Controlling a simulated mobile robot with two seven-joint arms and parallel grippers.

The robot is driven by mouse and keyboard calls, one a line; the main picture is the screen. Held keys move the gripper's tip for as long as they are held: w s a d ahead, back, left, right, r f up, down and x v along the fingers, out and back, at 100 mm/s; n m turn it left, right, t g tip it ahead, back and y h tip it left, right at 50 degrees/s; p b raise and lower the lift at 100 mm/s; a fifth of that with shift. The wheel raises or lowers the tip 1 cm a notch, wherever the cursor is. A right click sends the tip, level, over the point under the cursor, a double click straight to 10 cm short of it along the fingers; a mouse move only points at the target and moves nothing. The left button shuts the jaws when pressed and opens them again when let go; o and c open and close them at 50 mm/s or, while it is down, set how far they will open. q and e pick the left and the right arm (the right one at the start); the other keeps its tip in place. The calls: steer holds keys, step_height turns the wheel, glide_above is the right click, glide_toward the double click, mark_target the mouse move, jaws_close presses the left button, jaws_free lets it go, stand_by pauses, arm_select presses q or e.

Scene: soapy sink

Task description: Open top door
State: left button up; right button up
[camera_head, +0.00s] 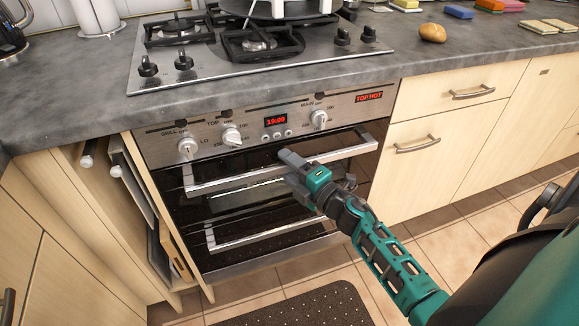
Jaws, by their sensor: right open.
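The oven stands under the counter, with its top door (190,208) below the control panel. The top door's silver bar handle (235,179) runs across the front, with a second handle (225,243) on the lower door. My right gripper (290,170) is at the middle of the top handle, with its jaws open. One finger shows above the bar and one below, and the gripper hides part of the bar. I cannot tell whether the fingers touch it. The top door looks shut or nearly so. My left gripper is out of view.
A gas hob (255,45) with a pan (280,9) is on the counter above. An open narrow pull-out (145,200) stands left of the oven. Drawers and cupboards (430,140) are to the right. A dark mat (300,308) lies on the tiled floor in front.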

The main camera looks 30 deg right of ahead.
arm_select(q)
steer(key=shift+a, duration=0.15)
arm_select(e)
jaws_close()
stand_by(0.4)
steer(key=shift+s+f, duration=0.1)
